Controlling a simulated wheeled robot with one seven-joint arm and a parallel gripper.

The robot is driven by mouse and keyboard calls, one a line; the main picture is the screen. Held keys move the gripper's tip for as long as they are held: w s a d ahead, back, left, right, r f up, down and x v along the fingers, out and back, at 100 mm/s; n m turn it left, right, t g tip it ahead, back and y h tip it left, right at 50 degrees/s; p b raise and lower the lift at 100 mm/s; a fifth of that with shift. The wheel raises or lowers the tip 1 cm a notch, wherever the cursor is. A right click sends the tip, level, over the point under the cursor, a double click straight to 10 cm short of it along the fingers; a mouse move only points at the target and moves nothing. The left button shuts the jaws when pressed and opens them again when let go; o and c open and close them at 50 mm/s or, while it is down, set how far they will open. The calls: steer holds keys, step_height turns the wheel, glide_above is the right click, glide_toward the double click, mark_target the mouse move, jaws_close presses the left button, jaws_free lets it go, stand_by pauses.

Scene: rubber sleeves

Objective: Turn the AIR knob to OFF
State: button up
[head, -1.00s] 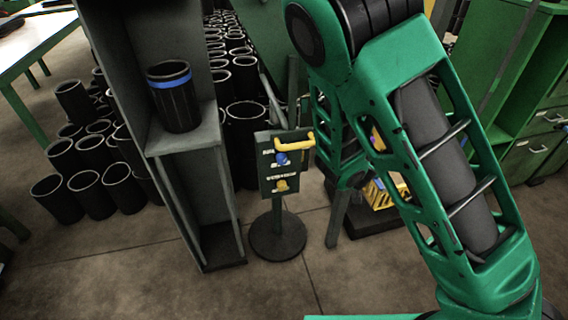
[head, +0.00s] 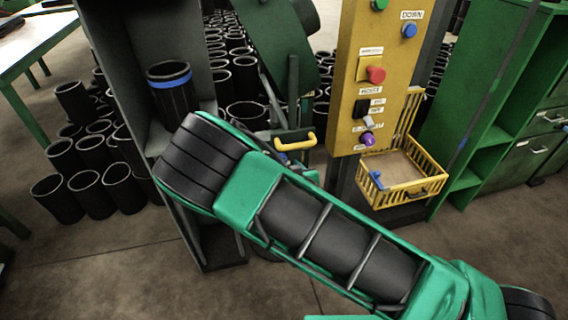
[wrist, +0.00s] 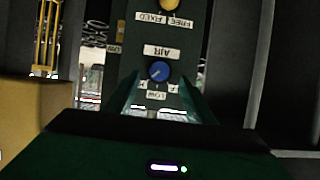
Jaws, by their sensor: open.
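The AIR knob (wrist: 159,72) is round and blue, on a dark green panel face (wrist: 122,62) in the wrist view. The AIR label (wrist: 157,52) and the LOW label (wrist: 156,95) appear upside down. A pale mark on the knob points to the lower left of the picture, but I cannot read which setting that is. My gripper (wrist: 158,108) is open, its two fingers at the lower left and right of the knob, apart from it and holding nothing. In the head view my arm hides my gripper and most of the panel.
A yellow handle (head: 296,143) sticks out beside the panel. A yellow control box (head: 347,95) and a yellow wire basket (head: 432,185) stand to the right. A grey shelf holds a black sleeve with a blue band (head: 172,88) on the left. A yellow knob (wrist: 168,4) shares the panel.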

steer(key=shift+x, duration=2.6)
steer(key=shift+c, duration=0.6)
steer(key=c, duration=0.9)
